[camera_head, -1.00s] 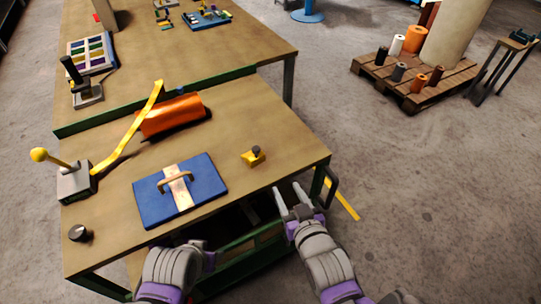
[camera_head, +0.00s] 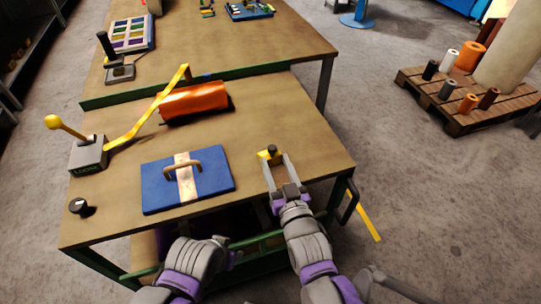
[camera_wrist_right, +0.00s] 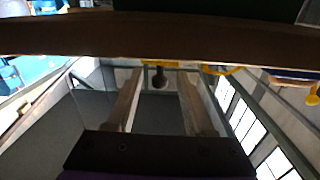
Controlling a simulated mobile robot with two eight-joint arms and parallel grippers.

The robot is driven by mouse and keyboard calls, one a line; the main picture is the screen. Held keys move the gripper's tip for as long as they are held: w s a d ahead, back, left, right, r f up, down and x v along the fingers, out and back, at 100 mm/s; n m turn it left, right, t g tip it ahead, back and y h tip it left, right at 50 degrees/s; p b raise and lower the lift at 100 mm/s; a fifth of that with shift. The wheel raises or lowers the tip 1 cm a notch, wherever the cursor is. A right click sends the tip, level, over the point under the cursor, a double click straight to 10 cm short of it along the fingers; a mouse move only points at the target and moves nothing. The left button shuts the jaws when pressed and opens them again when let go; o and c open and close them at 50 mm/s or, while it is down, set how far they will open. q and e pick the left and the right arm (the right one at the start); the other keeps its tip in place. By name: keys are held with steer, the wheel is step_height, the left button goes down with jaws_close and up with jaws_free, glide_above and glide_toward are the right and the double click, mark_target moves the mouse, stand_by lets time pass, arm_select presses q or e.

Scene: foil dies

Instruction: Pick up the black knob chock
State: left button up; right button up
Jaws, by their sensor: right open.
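The chock is a small yellow block with a black knob on top (camera_head: 272,149), near the right front of the brown workbench. In the right wrist view, which looks upside down, the chock's dark knob (camera_wrist_right: 159,78) shows between the finger ends. My right gripper (camera_head: 277,163) is open and empty, its fingers reaching over the bench's front edge up to the chock. I cannot tell whether a finger touches it. The fingers partly hide the yellow block. My left gripper (camera_head: 232,256) is low in front of the bench; its fingers do not show clearly.
A blue plate with a handle (camera_head: 215,181) lies left of the chock. An orange roll (camera_head: 195,101), a yellow-balled lever box (camera_head: 88,155) and a separate black knob (camera_head: 78,206) are also on the workbench (camera_head: 300,125). The bench is clear behind the chock.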

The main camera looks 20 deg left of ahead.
mark_target(272, 155)
steer(key=x, duration=0.4)
steer(key=shift+a+r, duration=0.1)
jaws_close()
